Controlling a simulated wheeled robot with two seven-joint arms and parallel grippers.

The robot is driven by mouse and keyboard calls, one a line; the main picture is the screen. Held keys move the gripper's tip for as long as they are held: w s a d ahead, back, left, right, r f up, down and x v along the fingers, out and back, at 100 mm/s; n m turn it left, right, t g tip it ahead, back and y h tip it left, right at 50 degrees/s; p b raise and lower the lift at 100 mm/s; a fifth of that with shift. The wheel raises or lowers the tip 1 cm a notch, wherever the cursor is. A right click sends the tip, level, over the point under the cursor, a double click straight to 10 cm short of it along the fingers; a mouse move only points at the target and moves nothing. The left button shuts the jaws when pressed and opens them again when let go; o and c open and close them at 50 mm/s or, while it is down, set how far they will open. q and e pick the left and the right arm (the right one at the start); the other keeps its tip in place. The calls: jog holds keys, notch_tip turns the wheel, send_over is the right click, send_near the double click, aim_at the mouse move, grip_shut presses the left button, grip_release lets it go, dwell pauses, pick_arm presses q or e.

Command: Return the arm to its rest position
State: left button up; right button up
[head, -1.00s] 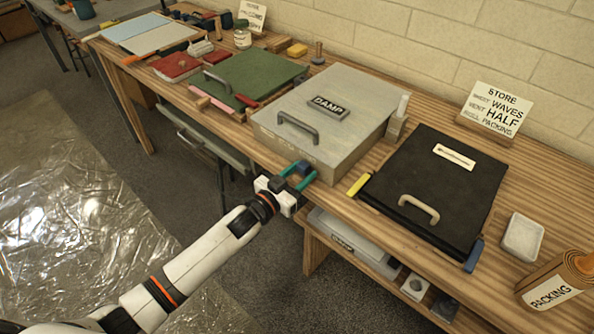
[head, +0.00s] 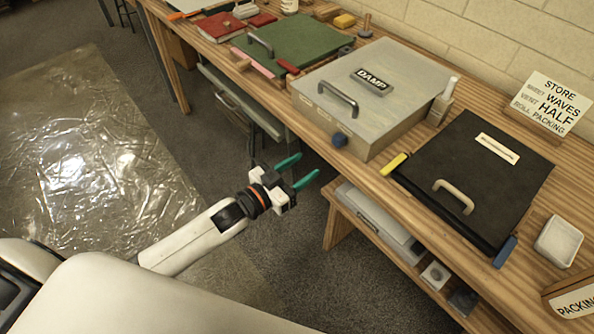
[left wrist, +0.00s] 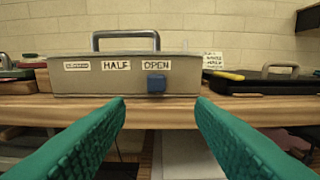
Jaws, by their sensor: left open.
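My left gripper (head: 304,170) is open and empty in the head view, held in the air in front of the bench, below its top edge. Its two green fingers point toward the bench. In the left wrist view the fingers (left wrist: 160,130) are spread wide with nothing between them. Beyond them stands the grey DAMP box (head: 400,101), apart from the fingers. Its front (left wrist: 120,82) carries labels reading HALF and OPEN, with a blue knob (left wrist: 156,83) at the OPEN label. The knob also shows in the head view (head: 339,140). My right gripper is not in view.
The wooden bench (head: 395,200) runs along the wall. A black lidded tray (head: 470,165) stands right of the grey box, a green one (head: 300,42) left of it. A lower shelf (head: 410,270) holds a grey box (head: 380,220). Open floor (head: 215,150) lies left of the gripper.

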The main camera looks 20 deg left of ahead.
pick_arm(q)
jog(key=shift+s+a, duration=0.25)
jog(key=shift+s, duration=0.25)
jog(key=s+a+f+n+g+y, duration=0.1)
jog(key=s+a+f+g+y, duration=0.15)
jog(key=f, duration=0.75)
jog(key=s+a+f+n+g+y, duration=0.1)
jog(key=s+a+f+y, duration=0.2)
jog(key=f, duration=0.7)
jog(key=s+a+f+n+g+y, duration=0.1)
jog(key=s+a+f+g+y, duration=0.2)
jog(key=f, duration=0.8)
jog(key=s+f+g, duration=0.2)
jog(key=s+f, duration=0.3)
jog(key=s, duration=0.5)
jog(key=s+f+g, duration=0.3)
jog(key=s+f, duration=0.3)
jog(key=s, duration=0.5)
jog(key=s+f+g, duration=0.3)
jog(key=s+f, duration=0.3)
jog(key=s, duration=0.5)
jog(key=shift+d+f+n, duration=0.25)
jog(key=shift+d+n, duration=0.05)
jog(key=shift+d, duration=0.15)
